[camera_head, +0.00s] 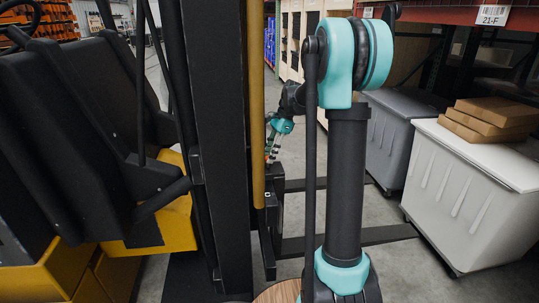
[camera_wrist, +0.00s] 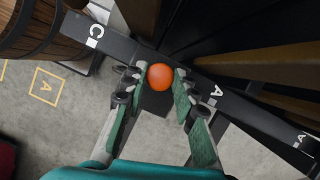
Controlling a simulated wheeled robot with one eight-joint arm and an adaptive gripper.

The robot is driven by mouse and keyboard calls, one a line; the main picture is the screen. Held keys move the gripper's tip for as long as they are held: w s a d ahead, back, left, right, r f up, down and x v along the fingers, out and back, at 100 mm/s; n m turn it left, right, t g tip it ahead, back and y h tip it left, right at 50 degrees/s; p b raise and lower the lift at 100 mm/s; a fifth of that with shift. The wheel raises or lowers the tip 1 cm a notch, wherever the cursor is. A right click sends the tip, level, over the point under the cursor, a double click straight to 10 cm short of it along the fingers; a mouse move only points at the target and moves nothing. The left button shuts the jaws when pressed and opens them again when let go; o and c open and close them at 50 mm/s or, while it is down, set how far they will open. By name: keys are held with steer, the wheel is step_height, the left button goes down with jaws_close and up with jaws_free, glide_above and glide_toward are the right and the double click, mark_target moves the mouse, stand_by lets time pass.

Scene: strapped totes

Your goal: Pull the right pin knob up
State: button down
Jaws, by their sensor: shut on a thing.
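An orange ball knob (camera_wrist: 160,77) stands at the dark carriage bar (camera_wrist: 128,50), between the white letters C and A, in the wrist view. My gripper (camera_wrist: 160,88) has its teal and grey fingers closed on either side of the knob. The pin below the knob is hidden, so I cannot tell how far up it sits. In the camera_head view my gripper (camera_head: 272,145) is small, beside the yellow post and the dark mast. The knob is not clear there.
The yellow post (camera_head: 257,110) and black mast (camera_head: 217,150) stand close left of my gripper. Dark forks (camera_head: 375,235) reach right near the floor. A white tote (camera_head: 460,190) with flat boxes stands at right. A wooden barrel (camera_wrist: 38,30) is at upper left in the wrist view.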

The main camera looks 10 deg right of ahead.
steer(key=shift+r, duration=1.3)
steer(key=c, duration=1.2)
jaws_free()
steer(key=shift+r, duration=0.1)
steer(key=v, duration=1.2)
steer(key=s+f+n+t+h, duration=0.1)
steer(key=s+f+n, duration=0.4)
steer(key=s+f, duration=0.3)
steer(key=s+f+n+t+h, duration=0.2)
steer(key=s+f+n, duration=0.3)
steer(key=s+f, duration=0.4)
steer(key=s+f+n+t+h, duration=0.1)
steer(key=s+f+n+t, duration=0.1)
steer(key=s+f+n, duration=0.3)
steer(key=shift+s+d+f, duration=0.1)
steer(key=shift+s+f, duration=0.6)
steer(key=shift+s, duration=0.55)
steer(key=shift+s+d+f, duration=0.1)
steer(key=shift+s+f, duration=0.55)
steer(key=shift+s, duration=0.6)
steer(key=shift+s+d+f, duration=0.1)
steer(key=shift+s+f, duration=0.6)
steer(key=shift+s, duration=0.55)
